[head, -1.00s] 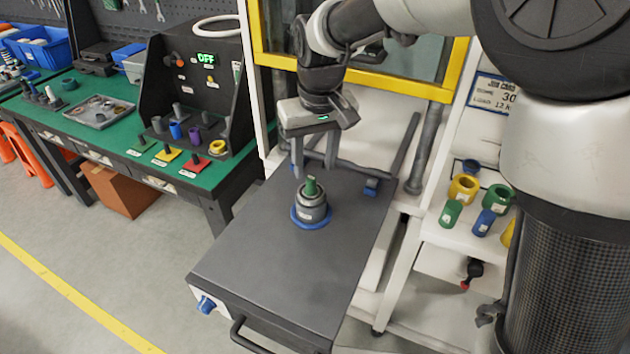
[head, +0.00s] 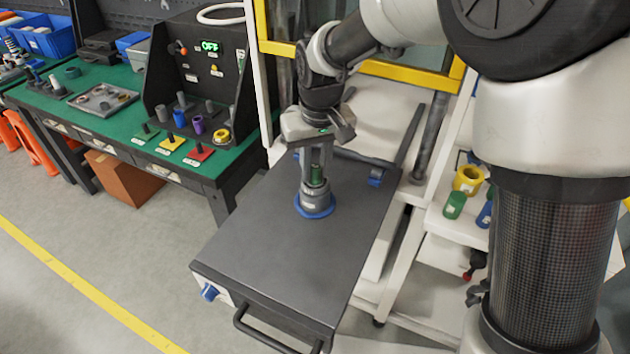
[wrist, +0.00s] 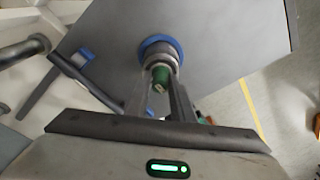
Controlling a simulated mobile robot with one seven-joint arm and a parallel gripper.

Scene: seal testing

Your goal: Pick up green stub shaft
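The green stub shaft (head: 317,177) stands upright in the top of a grey cylindrical holder (head: 313,199) with a blue base ring (head: 316,212), on the dark top of a cart (head: 270,260). My gripper (head: 317,183) points down over it, with one finger on each side of the shaft. In the wrist view the green shaft (wrist: 160,75) shows between the two fingers (wrist: 161,85), above the grey holder and blue ring. Whether the fingers press on the shaft or leave a small gap is unclear.
A green workbench (head: 125,135) with coloured parts and a black panel reading OFF (head: 209,46) stands to the left. A white shelf (head: 440,225) with yellow, green and blue parts is at the right. The cart's front half is clear.

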